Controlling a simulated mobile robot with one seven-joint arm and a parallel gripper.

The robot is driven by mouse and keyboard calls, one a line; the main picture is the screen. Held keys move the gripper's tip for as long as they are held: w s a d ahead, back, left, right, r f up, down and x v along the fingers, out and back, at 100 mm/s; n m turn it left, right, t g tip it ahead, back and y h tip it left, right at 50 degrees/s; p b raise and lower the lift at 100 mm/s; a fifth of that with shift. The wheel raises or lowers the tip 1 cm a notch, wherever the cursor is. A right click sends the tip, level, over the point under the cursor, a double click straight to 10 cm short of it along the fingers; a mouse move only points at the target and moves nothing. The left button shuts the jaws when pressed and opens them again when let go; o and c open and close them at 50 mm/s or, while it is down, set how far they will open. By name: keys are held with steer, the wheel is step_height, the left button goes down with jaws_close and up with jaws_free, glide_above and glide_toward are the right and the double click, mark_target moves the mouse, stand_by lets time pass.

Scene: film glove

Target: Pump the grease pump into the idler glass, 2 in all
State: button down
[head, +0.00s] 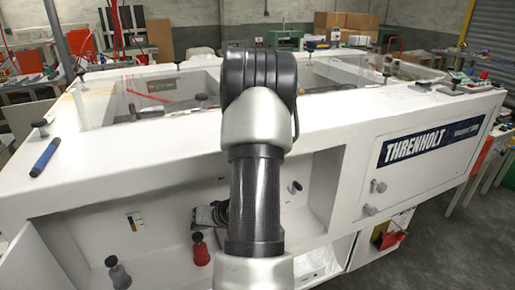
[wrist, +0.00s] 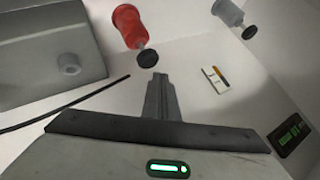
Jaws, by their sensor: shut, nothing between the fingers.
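In the wrist view my gripper (wrist: 160,80) is shut and empty, its fingertips just short of a red bottle-like item (wrist: 126,20) with a black round end. This red item also shows in the head view (head: 201,254), in the lower bay. A grey item of similar shape (wrist: 227,11), also with a dark round end, is farther right in the wrist view and at the lower left in the head view (head: 119,275). No label shows which is the grease pump, and I cannot pick out the idler glass. My arm hides part of the bay.
A grey box with a round knob (wrist: 50,50) fills the wrist view's upper left; a thin black rod or cable (wrist: 70,103) runs below it. A small white card (wrist: 215,77) and a green-lit display (wrist: 290,135) are at right. A blue marker (head: 45,157) lies on the white bench (head: 85,165).

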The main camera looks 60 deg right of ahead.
mark_target(200, 237)
steer(key=shift+r+p, duration=2.4)
steer(key=shift+p, duration=0.15)
steer(key=shift+f, duration=0.1)
